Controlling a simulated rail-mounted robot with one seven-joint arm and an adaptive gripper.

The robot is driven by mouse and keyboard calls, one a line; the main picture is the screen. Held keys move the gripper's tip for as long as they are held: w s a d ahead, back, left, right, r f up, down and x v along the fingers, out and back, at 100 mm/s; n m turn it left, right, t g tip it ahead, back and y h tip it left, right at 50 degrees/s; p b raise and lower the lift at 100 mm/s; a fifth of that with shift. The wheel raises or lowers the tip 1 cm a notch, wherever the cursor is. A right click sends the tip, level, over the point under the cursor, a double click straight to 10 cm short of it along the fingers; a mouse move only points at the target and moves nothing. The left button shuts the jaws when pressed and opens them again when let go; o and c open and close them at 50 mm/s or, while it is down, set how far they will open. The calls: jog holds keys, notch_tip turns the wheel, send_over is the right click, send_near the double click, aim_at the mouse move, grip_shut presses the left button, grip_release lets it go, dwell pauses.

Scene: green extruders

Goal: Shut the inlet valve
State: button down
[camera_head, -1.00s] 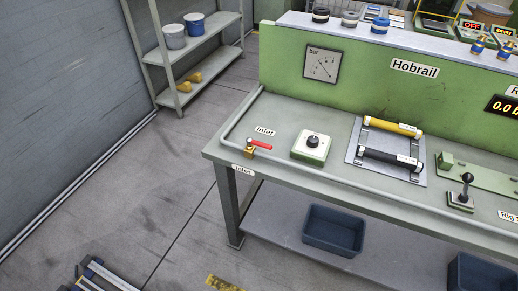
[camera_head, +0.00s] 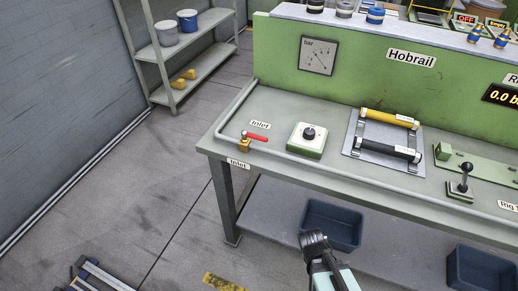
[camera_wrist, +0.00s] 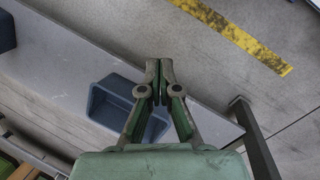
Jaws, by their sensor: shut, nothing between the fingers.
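The inlet valve (camera_head: 245,144) is a small brass body at the left front corner of the green bench, on a grey pipe. Its red lever (camera_head: 257,137) points right, roughly along the front pipe run. "Inlet" labels (camera_head: 260,124) are beside it. My gripper (camera_wrist: 159,66) is shut and empty in the wrist view, seen above the low shelf and a blue bin (camera_wrist: 103,105). The valve is not in the wrist view. Part of my arm shows at the bottom of the head view, below the bench's front edge and well apart from the valve.
The grey pipe (camera_head: 350,177) runs along the bench front. A white-and-green box with a black knob (camera_head: 308,135) stands right of the valve. A bench leg (camera_head: 226,205) is below the left corner. The floor left of the bench is mostly clear.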

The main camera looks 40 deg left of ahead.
aim_at(258, 139)
jog(key=s+a+r+n+t+y+b, duration=0.15)
jog(key=a+r+t, duration=0.25)
jog(key=a+r, duration=0.7)
jog(key=a+r+t+y+b, duration=0.15)
jog(key=a+r+t, duration=0.25)
jog(key=a+r, duration=0.7)
jog(key=s+a+r+m+t+y, duration=0.1)
jog(key=a+r+m+t, duration=0.2)
jog(key=r, duration=0.6)
jog(key=s+a+r+m+t+y, duration=0.1)
jog(key=a+r+m+t, duration=0.3)
jog(key=r, duration=0.5)
jog(key=shift+s+a+r+y, duration=0.15)
jog(key=shift+a+r+y, duration=0.2)
jog(key=shift+a+y, duration=0.45)
jog(key=p+x, duration=0.3)
jog(key=x, duration=1.1)
jog(key=shift+p, duration=0.4)
jog(key=shift+b, duration=0.4)
